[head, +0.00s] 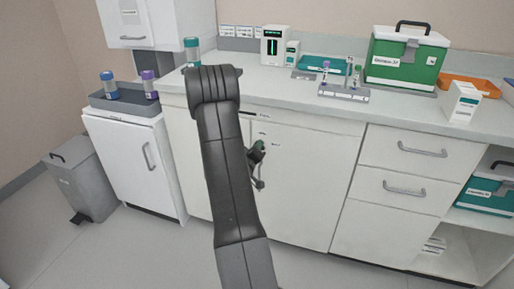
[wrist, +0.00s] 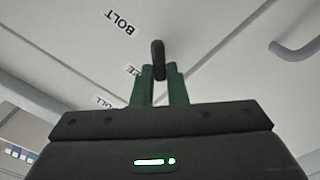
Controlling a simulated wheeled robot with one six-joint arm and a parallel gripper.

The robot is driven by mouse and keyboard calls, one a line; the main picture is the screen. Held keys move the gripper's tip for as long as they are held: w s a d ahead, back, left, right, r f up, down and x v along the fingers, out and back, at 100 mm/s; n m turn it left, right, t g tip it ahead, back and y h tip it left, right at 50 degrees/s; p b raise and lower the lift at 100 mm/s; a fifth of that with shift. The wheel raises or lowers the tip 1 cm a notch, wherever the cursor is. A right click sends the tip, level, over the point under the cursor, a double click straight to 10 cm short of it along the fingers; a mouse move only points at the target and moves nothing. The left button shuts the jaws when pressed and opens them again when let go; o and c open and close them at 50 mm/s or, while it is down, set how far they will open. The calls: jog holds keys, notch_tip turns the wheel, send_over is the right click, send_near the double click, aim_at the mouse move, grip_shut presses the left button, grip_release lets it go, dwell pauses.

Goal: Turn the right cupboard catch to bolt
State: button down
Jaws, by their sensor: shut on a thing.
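The catch (wrist: 158,50) is a dark, upright lever on the pale cupboard front (head: 300,175). In the wrist view it stands between the two green fingers of my gripper (wrist: 160,78), which are shut on it. A label reading BOLT (wrist: 123,22) lies to the upper left of the catch. A second label (wrist: 133,70) is partly hidden beside the left finger, and a third (wrist: 103,103) is partly hidden lower down. In the head view my gripper (head: 258,151) is at the cupboard front, partly behind my arm, and the catch cannot be made out there.
A grey handle (wrist: 295,48) is to the right in the wrist view. Drawers with handles (head: 415,150) stand right of the cupboard, and a white fridge (head: 128,165) stands left. The counter above holds a green case (head: 405,60) and a tube rack (head: 343,93). The floor in front is clear.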

jog(key=shift+a+f+n+p, duration=0.15)
jog(key=shift+n+p, duration=0.1)
jog(key=shift+n, duration=1.2)
jog(key=shift+f+n+p, duration=0.1)
jog(key=shift+n+p, duration=0.1)
jog(key=shift+n, duration=1.2)
jog(key=shift+a+f+n+p, duration=0.15)
jog(key=shift+n+p, duration=0.1)
jog(key=shift+n, duration=1.2)
jog(key=shift+d, duration=0.1)
jog(key=c, duration=1.4)
grip_release()
jog(key=shift+c, duration=0.2)
jog(key=v, duration=1.3)
jog(key=shift+s, duration=0.35)
